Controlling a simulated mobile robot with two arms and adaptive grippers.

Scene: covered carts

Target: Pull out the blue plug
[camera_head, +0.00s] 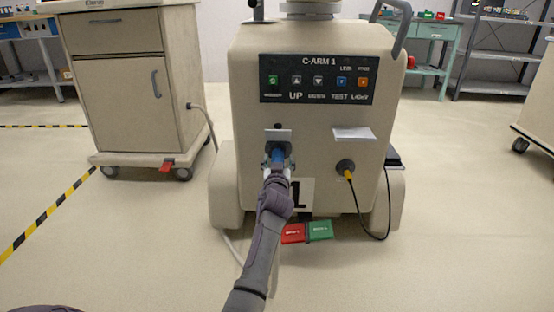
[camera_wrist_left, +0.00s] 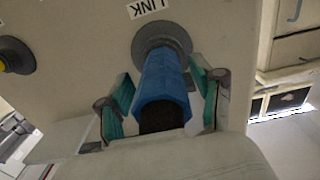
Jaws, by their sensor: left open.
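The blue plug (camera_wrist_left: 163,85) sits in a round grey socket (camera_wrist_left: 161,38) on the beige C-arm cart (camera_head: 254,99). In the head view the blue plug (camera_head: 278,155) shows just above my left gripper (camera_head: 277,168), which covers part of it. In the left wrist view the green-padded fingers of my left gripper (camera_wrist_left: 161,100) stand on either side of the plug. The gripper is open, with a gap visible between the plug and the fingers. My right gripper is not in view.
A yellow plug (camera_head: 347,171) with a black cable is to the right on the same cart. Red (camera_head: 293,233) and green (camera_head: 320,230) pedals lie at the cart's base. A beige cabinet (camera_head: 125,85) stands to the left. The floor in front is mostly clear.

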